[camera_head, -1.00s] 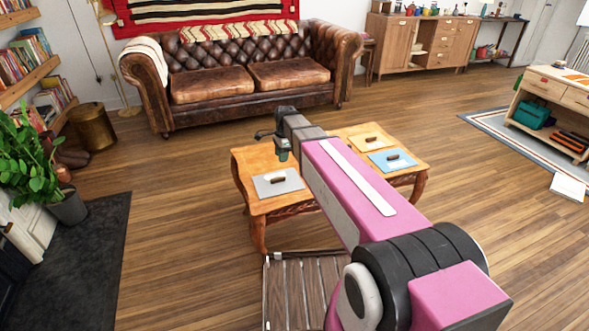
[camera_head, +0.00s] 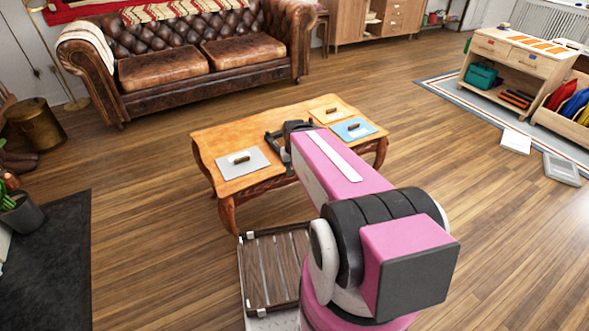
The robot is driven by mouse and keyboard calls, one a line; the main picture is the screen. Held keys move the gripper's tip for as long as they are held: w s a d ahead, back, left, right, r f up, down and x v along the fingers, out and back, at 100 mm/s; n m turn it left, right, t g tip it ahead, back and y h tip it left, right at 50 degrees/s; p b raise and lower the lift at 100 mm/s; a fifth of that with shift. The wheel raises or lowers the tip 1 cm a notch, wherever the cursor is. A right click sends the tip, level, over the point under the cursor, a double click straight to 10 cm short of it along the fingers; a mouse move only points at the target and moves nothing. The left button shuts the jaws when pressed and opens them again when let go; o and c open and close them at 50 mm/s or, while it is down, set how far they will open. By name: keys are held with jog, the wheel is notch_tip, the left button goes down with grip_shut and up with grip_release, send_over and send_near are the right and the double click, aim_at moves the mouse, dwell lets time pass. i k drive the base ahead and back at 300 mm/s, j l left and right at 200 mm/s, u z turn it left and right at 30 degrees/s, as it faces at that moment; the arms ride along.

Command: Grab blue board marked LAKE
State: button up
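A blue board (camera_head: 354,130) with a dark handle lies flat at the right end of the wooden table (camera_head: 222,143). Its lettering is too small to read. My gripper (camera_head: 278,147) is over the middle of the table, left of the blue board and apart from it. Its dark fingers are small and partly hidden by my pink arm, so I cannot tell how far they are open. I see nothing held in it. A grey board (camera_head: 254,164) lies at the table's left, and a tan board (camera_head: 323,113) lies behind the blue one.
A brown leather sofa (camera_head: 165,68) stands behind the table. A low wooden cabinet (camera_head: 540,65) stands on a rug at the right, with white panels (camera_head: 516,141) on the floor nearby. Wood floor is free right of the table.

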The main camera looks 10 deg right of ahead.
aim_at(350, 131)
jog(key=i+l+u, duration=0.3)
jog(key=l, duration=1.7)
jog(key=k+l+u, duration=0.15)
jog(key=l+u, duration=0.15)
jog(key=l, duration=1.65)
